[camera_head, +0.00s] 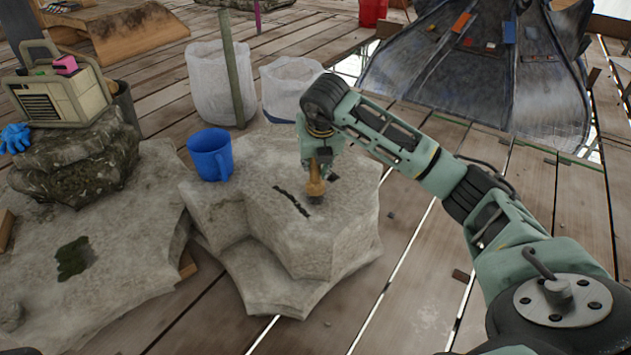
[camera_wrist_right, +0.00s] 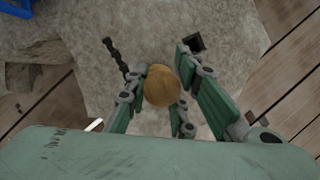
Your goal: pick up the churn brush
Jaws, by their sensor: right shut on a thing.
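The churn brush (camera_head: 316,182) has a tan wooden handle and stands about upright at the top of the stone block. My right gripper (camera_head: 318,163) comes down over it from above and is shut on its handle. In the right wrist view, the brush's round wooden knob (camera_wrist_right: 162,86) sits between the green fingers of my right gripper (camera_wrist_right: 166,100). My left gripper is in neither view.
A blue mug (camera_head: 210,155) stands left of the brush on the pale stone block (camera_head: 350,225). A thin black twisted piece (camera_head: 291,202) lies close by. White bins (camera_head: 215,85) stand behind. A beige radio-like box (camera_head: 60,95) sits on stones at left.

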